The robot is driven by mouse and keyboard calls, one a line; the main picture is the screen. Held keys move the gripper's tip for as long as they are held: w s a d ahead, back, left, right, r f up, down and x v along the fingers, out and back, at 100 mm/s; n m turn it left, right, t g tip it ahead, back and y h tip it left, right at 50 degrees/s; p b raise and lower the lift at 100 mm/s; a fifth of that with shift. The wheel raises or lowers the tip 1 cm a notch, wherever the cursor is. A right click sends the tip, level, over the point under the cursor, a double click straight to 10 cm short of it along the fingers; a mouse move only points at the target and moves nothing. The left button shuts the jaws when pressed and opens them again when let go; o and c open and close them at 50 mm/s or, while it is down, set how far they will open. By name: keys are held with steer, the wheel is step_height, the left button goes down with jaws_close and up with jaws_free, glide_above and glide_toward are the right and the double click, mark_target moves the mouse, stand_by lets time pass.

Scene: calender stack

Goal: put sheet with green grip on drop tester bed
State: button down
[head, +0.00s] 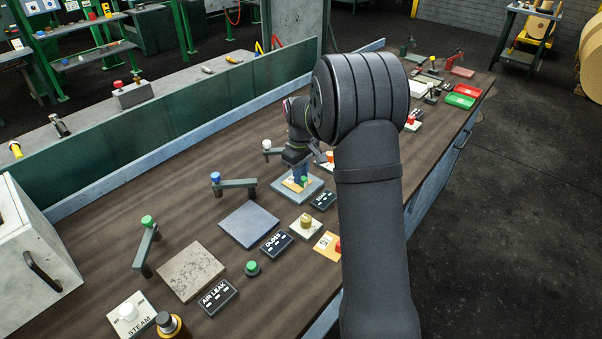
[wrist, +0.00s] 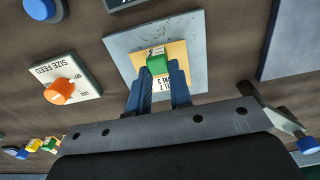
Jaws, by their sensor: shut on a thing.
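A tan sheet (wrist: 177,52) with a green grip (wrist: 157,65) is between the fingers of my gripper (wrist: 158,75), which is shut on the grip. In the head view, the green grip (head: 304,181) and my gripper (head: 299,174) are over a pale blue-grey square bed (head: 311,193). This bed (wrist: 197,82) frames the sheet in the wrist view. I cannot tell whether the sheet touches the bed or hovers just above it. The sign beside this bed seems to read SIZE (head: 323,200). I cannot make out any sign naming the drop tester bed.
A blue-grey plate (head: 249,224) by the GLOSS sign (head: 277,244) and a speckled plate (head: 190,271) by the AIR LEAK sign (head: 218,297) stand nearer. Coloured-knob levers line the back. A SIZE FEED dial (wrist: 60,92) sits beside the bed. Red (head: 467,91) and green trays are far off.

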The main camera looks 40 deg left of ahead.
steer(key=shift+f, duration=0.1)
steer(key=c, duration=1.3)
jaws_free()
step_height(320, 180, up, 12)
steer(key=shift+f, duration=4.05)
steer(key=shift+f, duration=0.1)
